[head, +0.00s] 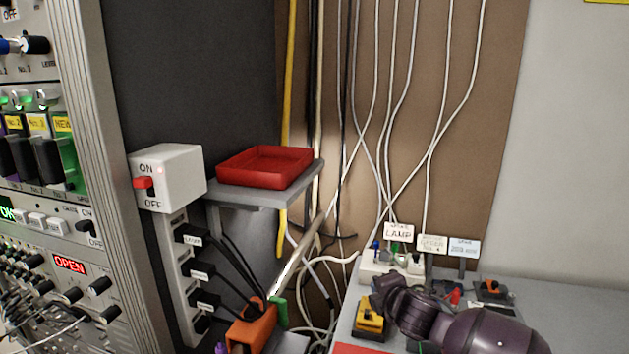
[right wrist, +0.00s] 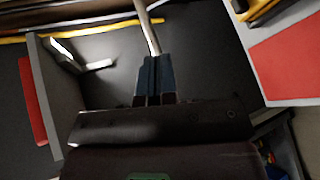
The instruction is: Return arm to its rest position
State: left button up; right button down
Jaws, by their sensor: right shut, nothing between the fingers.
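My right arm, dark purple, comes in at the lower right of the head view, over the grey bench (head: 560,300). Its fingers cannot be made out clearly there. In the right wrist view my right gripper (right wrist: 156,62) shows its two blue-grey fingers close together, shut and empty. A pale metal rod (right wrist: 148,25) passes beyond the fingertips in that view. My left arm and gripper are not in the head view.
A red tray (head: 265,168) sits on a grey shelf beside a white ON/OFF switch box (head: 180,178). A power strip (head: 187,285) with black plugs is below. A yellow-and-black device (head: 369,318) stands near my right arm. An orange object (head: 252,328) is at the bottom.

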jog(key=s+a+f+m+y, duration=0.2)
jog(key=s+a+m+y, duration=0.1)
jog(key=s+m, duration=0.4)
jog(key=s+d+f+m+h, duration=0.2)
jog(key=s+d+f+m, duration=0.3)
jog(key=s, duration=0.5)
jog(key=s+d+f+m+g+h, duration=0.1)
jog(key=s+d+f+m, duration=0.4)
jog(key=s, duration=0.5)
jog(key=s+d+f+m+h, duration=0.3)
jog(key=s+d+f+m, duration=0.1)
jog(key=s+f, duration=0.4)
jog(key=shift+s+d+f+m+g, duration=0.3)
jog(key=shift+s+d+m, duration=0.1)
jog(key=shift+s+d, duration=0.55)
jog(key=shift+a+r, duration=0.1)
